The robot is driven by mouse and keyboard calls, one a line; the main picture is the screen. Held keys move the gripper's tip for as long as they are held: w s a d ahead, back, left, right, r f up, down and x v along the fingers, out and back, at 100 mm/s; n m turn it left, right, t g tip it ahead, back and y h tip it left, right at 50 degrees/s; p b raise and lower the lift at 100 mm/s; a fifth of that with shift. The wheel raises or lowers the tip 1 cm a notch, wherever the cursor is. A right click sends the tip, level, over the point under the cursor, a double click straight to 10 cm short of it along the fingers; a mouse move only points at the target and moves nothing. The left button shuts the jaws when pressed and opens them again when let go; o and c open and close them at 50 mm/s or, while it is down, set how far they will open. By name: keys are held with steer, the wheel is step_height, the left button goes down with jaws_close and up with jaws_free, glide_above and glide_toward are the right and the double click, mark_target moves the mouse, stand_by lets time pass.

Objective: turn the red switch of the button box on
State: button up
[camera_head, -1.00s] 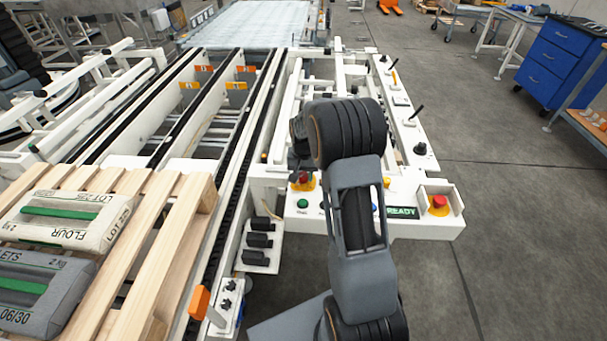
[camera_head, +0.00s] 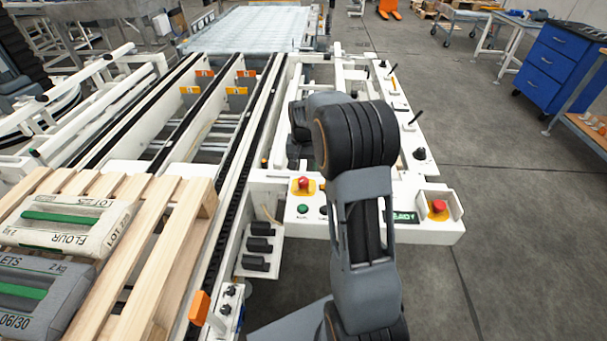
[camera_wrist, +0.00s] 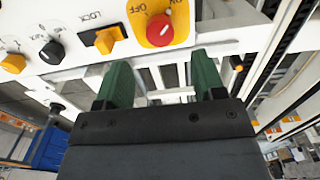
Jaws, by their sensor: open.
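The red switch (camera_wrist: 160,27) is a round red knob on a yellow plate, with OFF and ON lettering beside it, at the top middle of the wrist view. In the head view the red switch (camera_head: 303,184) shows on the white button box (camera_head: 285,222), left of my arm. My gripper (camera_wrist: 161,80) is open, with its two green fingers apart and nothing between them. In the wrist picture the knob lies beyond the fingertips, above the gap, with no contact visible. The fingers are hidden in the head view.
Nearby are a yellow knob marked LOCK (camera_wrist: 106,40), a black knob (camera_wrist: 52,52), a green button (camera_head: 303,208) and a green display (camera_head: 404,217). A second red button (camera_head: 438,206) sits at the box's right end. A pallet (camera_head: 150,235) with sacks stands left.

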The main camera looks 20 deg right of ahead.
mark_target(303, 180)
step_height(303, 180, up, 7)
stand_by(0.3)
stand_by(0.5)
